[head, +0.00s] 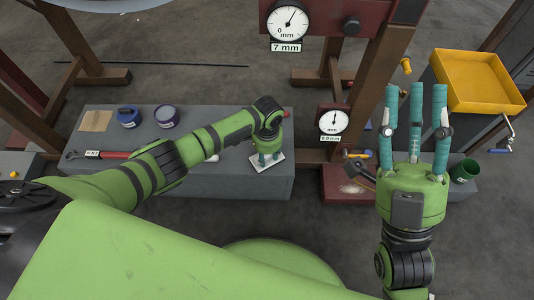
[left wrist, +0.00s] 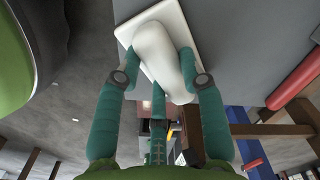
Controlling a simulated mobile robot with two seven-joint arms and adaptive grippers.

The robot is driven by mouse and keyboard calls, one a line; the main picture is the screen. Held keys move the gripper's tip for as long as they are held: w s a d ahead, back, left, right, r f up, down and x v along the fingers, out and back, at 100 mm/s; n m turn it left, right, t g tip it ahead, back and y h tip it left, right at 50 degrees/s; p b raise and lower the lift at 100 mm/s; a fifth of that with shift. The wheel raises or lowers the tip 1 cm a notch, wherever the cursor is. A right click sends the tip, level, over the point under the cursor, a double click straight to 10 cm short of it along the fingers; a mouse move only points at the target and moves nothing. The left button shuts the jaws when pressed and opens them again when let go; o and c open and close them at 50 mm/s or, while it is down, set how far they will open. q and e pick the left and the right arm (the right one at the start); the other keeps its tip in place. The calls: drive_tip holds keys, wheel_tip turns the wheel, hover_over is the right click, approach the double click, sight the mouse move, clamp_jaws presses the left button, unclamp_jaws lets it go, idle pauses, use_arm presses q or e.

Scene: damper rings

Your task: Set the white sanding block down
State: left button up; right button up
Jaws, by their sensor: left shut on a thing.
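The white sanding block (head: 278,163) is at the right end of the low grey bench (head: 235,185) in the head view. My left gripper (head: 268,157) points down over it, fingers shut on its rounded handle. The left wrist view shows the block's pale handle and flat plate (left wrist: 158,42) between the teal fingers of my left gripper (left wrist: 163,75). The plate is at or just above the bench top; I cannot tell whether it touches. My right gripper (head: 415,92) is open and empty at the right, its three fingers pointing away from the bench.
A dial gauge (head: 333,121) on a red stand is just right of the bench. A yellow tray (head: 478,82) stands at the far right.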

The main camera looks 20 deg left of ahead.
use_arm(q)
drive_tip(key=shift+f, duration=0.2)
drive_tip(key=o, duration=1.3)
wheel_tip(320, 180, up, 12)
drive_tip(key=shift+r, duration=0.1)
clamp_jaws()
idle(0.7)
